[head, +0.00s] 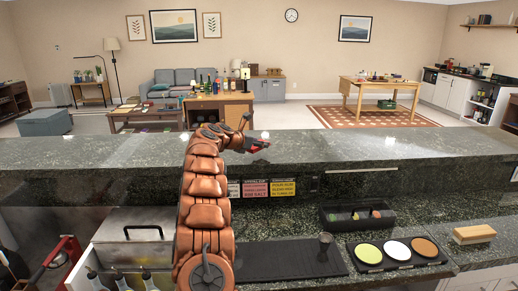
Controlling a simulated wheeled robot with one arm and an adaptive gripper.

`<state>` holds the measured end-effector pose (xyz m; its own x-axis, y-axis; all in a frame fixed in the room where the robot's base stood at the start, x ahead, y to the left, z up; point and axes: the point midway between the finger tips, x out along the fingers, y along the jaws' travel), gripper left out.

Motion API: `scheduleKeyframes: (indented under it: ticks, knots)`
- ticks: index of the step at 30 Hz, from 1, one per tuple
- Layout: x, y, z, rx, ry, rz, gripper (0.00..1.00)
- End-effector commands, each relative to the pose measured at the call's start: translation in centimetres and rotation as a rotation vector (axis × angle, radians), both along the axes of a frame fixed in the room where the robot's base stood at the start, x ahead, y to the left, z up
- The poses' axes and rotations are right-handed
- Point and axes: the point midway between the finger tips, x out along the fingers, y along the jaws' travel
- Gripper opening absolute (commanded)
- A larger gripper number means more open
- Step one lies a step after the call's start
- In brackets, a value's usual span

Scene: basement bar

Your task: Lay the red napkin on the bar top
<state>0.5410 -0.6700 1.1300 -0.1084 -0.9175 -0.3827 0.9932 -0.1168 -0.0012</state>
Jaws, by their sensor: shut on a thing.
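My gripper (256,143) is at the end of my copper-coloured arm, at the raised bar top. It is shut on the red napkin (259,148), of which only a small red part shows under the fingers. The bar top (380,147) is a long dark green speckled stone slab across the view. The napkin is over or at the bar top near its middle; I cannot tell whether it touches the stone. Most of the napkin is hidden by my gripper or too small to make out.
The bar top is clear on both sides of my gripper. Below it, the lower counter holds a black caddy (332,219), a dark mat (285,261), a tray of three coloured rounds (397,268), a wooden-topped block (474,234) and a metal lidded bin (135,236).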

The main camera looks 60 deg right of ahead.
Motion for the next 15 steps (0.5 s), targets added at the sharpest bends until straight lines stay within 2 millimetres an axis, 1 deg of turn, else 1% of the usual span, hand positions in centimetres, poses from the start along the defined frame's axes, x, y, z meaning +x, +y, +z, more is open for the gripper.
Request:
scheduleKeyframes:
  ticks: [8,15]
  knots:
    - [0.1,-0.6,0.0,0.000,0.000,0.000,0.45]
    - [0.2,-0.5,-2.4,0.003,0.001,0.001,0.45]
